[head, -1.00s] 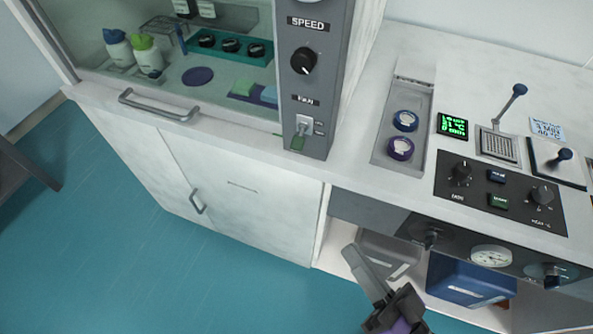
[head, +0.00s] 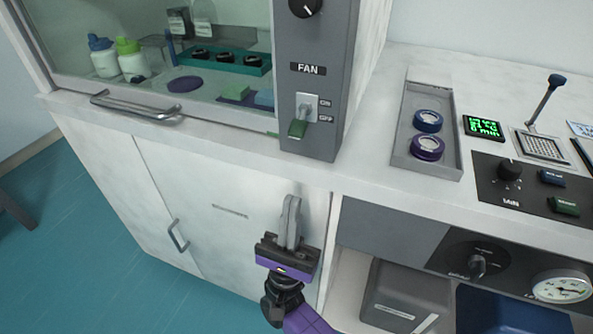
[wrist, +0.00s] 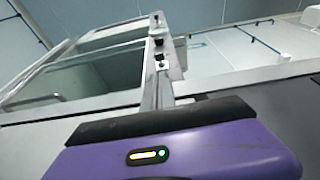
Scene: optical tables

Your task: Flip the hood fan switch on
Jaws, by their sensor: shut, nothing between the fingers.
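The fan switch (head: 305,108) is on the dark grey front panel (head: 314,40) of the hood, under a FAN label. In the wrist view the hood panel (wrist: 172,62) rises beyond my purple gripper body (wrist: 190,150). The switch is too small to read there.
A dark knob (head: 305,5) sits above the switch. The hood sash handle (head: 135,108) is to the left. A grey tray (head: 405,145) with two round blue and purple items stands right of the panel. The space between my gripper and the switch looks clear.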

